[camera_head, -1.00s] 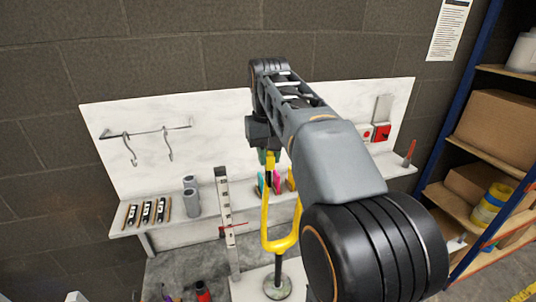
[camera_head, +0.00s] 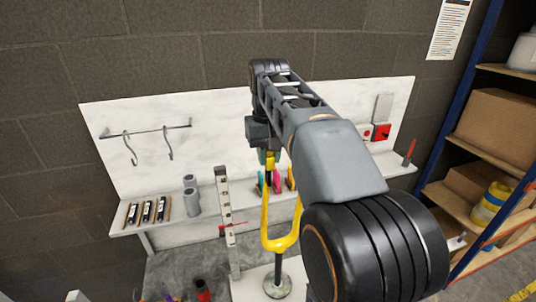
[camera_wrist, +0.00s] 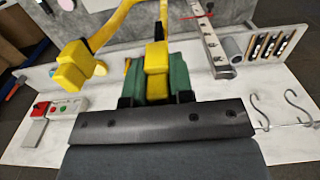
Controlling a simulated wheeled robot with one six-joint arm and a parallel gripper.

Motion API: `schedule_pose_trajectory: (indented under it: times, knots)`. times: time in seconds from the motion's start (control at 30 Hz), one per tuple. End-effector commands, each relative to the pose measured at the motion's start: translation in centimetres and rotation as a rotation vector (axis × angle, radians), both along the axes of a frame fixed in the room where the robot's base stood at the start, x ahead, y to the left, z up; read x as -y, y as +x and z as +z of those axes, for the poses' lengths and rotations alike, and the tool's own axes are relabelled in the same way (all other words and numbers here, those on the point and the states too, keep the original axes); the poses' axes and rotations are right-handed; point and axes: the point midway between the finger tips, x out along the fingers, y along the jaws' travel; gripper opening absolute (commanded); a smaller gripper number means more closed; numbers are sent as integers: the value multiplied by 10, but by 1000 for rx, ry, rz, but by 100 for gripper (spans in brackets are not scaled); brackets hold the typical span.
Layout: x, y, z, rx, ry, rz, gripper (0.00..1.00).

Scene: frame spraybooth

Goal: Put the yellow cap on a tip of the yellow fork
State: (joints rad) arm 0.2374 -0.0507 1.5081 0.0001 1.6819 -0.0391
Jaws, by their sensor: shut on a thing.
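The yellow fork (camera_head: 281,243) stands upright on a round grey base, its two prongs pointing up. It also shows in the wrist view (camera_wrist: 113,24). My gripper (camera_wrist: 157,88) has green fingers and is shut on the yellow cap (camera_wrist: 157,57). In the head view, my gripper (camera_head: 266,157) is right over the left prong's tip, with the held cap (camera_head: 269,167) in line with that prong. I cannot tell whether cap and tip touch. The other prong ends in a yellow block in the wrist view (camera_wrist: 74,66). My arm partly hides that prong in the head view.
An upright ruler-like post (camera_head: 226,215) stands close left of the fork. Red switches (camera_head: 382,132) are at the back right. A shelf with boxes (camera_head: 497,128) stands right.

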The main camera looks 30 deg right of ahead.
Motion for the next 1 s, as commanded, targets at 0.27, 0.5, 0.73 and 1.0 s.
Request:
schedule_pose_trajectory:
  times: [0.27,0.5,0.73,1.0]
  knots:
    - [0,0,-6,0,0,0,0]
    - [0,0,-11,0,0,0,0]
    - [0,0,-16,0,0,0,0]
    - [0,0,-21,0,0,0,0]
